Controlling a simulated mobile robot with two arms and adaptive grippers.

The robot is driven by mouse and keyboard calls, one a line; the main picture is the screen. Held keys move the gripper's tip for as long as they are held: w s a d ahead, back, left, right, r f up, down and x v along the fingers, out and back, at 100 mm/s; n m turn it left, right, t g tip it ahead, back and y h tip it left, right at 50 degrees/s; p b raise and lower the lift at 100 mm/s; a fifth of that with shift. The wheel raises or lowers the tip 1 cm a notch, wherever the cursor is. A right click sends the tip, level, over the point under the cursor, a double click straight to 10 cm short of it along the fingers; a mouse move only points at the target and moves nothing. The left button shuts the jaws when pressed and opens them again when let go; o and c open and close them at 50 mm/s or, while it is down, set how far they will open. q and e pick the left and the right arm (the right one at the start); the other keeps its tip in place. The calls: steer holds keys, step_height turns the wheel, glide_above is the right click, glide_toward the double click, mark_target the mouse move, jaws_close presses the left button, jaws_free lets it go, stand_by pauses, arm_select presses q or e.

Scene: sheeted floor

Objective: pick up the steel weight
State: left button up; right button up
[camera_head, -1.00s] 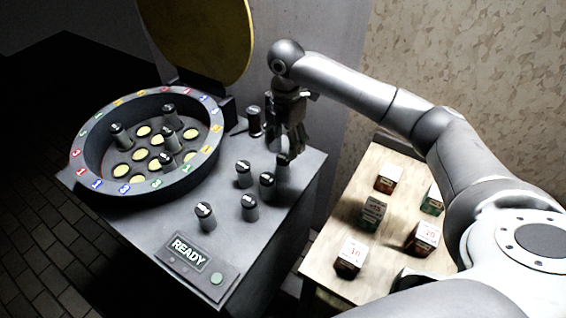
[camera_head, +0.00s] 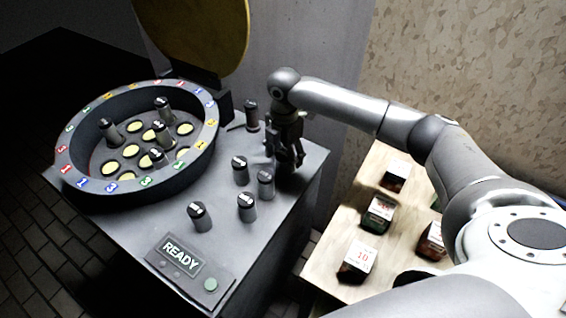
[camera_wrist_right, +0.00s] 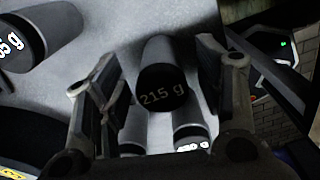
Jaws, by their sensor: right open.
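Several steel weights, grey cylinders with black labelled caps, stand on the grey cabinet top, one of them (camera_head: 240,170) left of my right gripper (camera_head: 287,160). The gripper is open and low over the cabinet's right side. In the wrist view, a weight marked 215 g (camera_wrist_right: 163,85) lies between the two spread fingers of the right gripper (camera_wrist_right: 158,60), with a visible gap on each side. In the head view, the gripper hides this weight. My left gripper is not in view.
A round grey dish (camera_head: 70,180) with yellow discs holds several more weights; its yellow lid (camera_head: 195,35) stands open behind. A READY panel (camera_head: 181,255) is at the front.

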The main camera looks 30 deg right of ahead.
mark_target(283, 165)
steer(key=f, duration=0.4)
steer(key=shift+s+a, duration=0.1)
steer(key=shift+a, duration=0.15)
steer(key=c, duration=1.2)
steer(key=shift+c, duration=0.2)
